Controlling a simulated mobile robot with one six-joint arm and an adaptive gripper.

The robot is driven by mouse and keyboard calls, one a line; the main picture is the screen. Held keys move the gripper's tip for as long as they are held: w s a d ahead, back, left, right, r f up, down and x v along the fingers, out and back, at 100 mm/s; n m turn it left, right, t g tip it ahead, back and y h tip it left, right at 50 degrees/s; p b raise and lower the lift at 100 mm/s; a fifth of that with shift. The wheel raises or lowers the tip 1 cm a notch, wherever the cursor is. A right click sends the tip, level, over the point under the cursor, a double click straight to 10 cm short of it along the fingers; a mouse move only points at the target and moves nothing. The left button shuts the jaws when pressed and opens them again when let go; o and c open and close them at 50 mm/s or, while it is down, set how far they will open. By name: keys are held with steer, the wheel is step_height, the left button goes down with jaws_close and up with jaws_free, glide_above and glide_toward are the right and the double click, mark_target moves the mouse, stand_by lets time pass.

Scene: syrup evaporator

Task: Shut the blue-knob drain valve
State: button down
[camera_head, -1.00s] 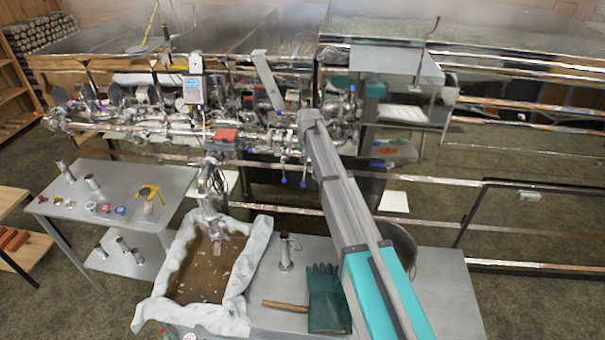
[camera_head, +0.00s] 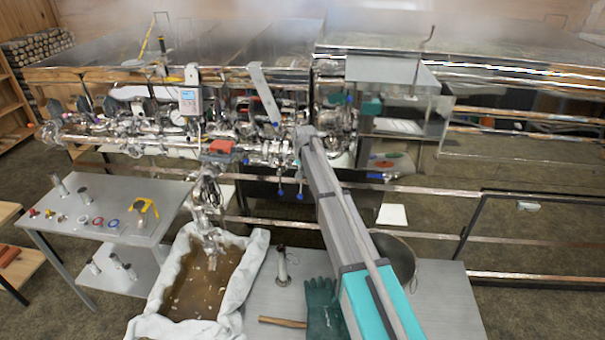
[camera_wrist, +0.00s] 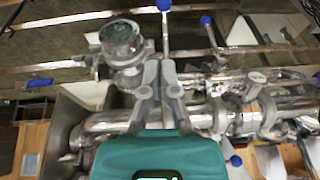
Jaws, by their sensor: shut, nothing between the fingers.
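Several blue knobs show on the pipework; I cannot tell which is the drain valve's. In the head view, two blue knobs (camera_head: 280,192) (camera_head: 299,196) hang on stems below the pipes, just left of my arm. In the wrist view, one blue knob (camera_wrist: 164,5) tops a stem straight beyond my fingers, and another blue knob (camera_wrist: 206,20) is to its right. A further blue knob (camera_wrist: 236,160) is at lower right. My gripper (camera_wrist: 160,72) is shut and empty, close over the steel pipes. Whether it touches the stem, I cannot tell. My arm hides the gripper in the head view.
Steel pipes (camera_wrist: 110,122) and clamps crowd around my gripper, with a round sight glass (camera_wrist: 120,40) at its left. A cloth-lined tray (camera_head: 248,272) of brown liquid, a green glove (camera_head: 322,305) and a pot (camera_head: 400,262) stand on the near bench. A side table (camera_head: 75,235) is at left.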

steer(key=b, duration=0.6)
glide_above(301, 196)
steer(key=shift+w+d+f, duration=0.1)
steer(key=shift+d+f, duration=0.05)
steer(key=shift+f, duration=1.6)
steer(key=shift+w+d+f, duration=0.1)
steer(key=shift+d+f, duration=0.05)
steer(key=shift+f, duration=1.6)
steer(key=shift+s+a+f+b, duration=0.1)
steer(key=shift+a+f+b, duration=0.1)
steer(key=shift+f+b, duration=0.8)
steer(key=shift+a+f+b, duration=0.15)
steer(key=shift+f+b, duration=0.7)
steer(key=shift+b, duration=0.15)
steer(key=shift+d, duration=0.1)
